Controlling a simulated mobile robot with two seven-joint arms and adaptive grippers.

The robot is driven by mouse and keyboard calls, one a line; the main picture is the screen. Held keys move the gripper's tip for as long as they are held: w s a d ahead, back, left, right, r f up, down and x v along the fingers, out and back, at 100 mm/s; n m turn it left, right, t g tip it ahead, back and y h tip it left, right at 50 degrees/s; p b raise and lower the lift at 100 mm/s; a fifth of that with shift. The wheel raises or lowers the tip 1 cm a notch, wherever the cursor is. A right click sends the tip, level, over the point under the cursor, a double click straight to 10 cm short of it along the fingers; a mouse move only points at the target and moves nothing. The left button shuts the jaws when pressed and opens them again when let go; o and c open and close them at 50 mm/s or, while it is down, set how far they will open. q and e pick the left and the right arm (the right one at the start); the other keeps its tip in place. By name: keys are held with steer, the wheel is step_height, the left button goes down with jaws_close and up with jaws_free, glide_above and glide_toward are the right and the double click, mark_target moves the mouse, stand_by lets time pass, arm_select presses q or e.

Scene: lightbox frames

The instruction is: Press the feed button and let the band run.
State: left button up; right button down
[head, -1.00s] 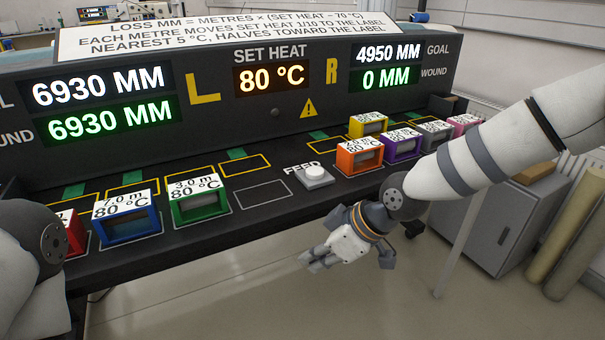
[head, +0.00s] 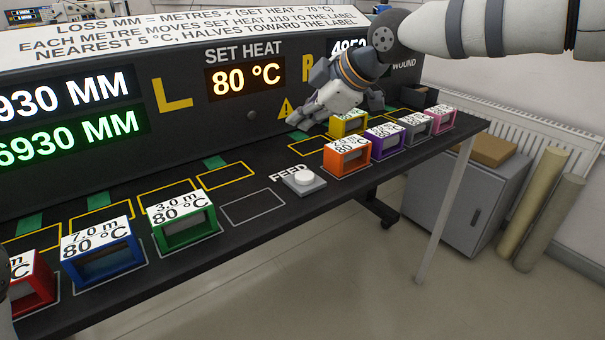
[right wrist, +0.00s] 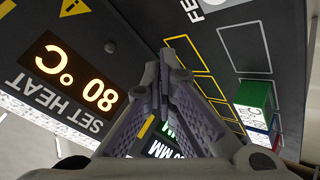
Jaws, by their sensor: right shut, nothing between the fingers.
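The white round feed button (head: 303,178) sits on a small grey plate beside the word FEED, with nothing on it. My right gripper (head: 294,117) is shut and empty. In the head view it shows above and behind the button, in front of the dark panel (head: 240,117); its fingers also show in the right wrist view (right wrist: 164,75). The SET HEAT display (head: 244,79) reads 80 °C. The green left display (head: 72,136) reads 6930 MM. The white right display (head: 348,45) is partly hidden by my right arm, and its WOUND reading is hidden.
Red (head: 35,284), blue (head: 103,259) and green (head: 182,232) blocks stand left of the button. Orange (head: 347,161), purple (head: 385,145), grey, pink and yellow (head: 347,124) blocks stand right. An empty grey outline (head: 252,207) lies between the green block and button.

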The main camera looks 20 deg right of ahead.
steer(key=shift+f, duration=0.1)
glide_above(303, 177)
step_height(303, 177, down, 7)
steer(key=shift+r+b, duration=0.1)
steer(key=shift+b, duration=0.35)
arm_select(q)
steer(key=shift+s+f, duration=0.6)
arm_select(e)
steer(key=shift+f, duration=0.95)
steer(key=shift+f, duration=0.1)
arm_select(q)
steer(key=shift+w+r, duration=0.1)
arm_select(e)
steer(key=shift+f, duration=0.3)
steer(key=shift+f, duration=0.6)
stand_by(0.3)
steer(key=shift+r, duration=0.15)
arm_select(q)
steer(key=shift+w+r, duration=0.2)
arm_select(e)
steer(key=shift+r, duration=0.85)
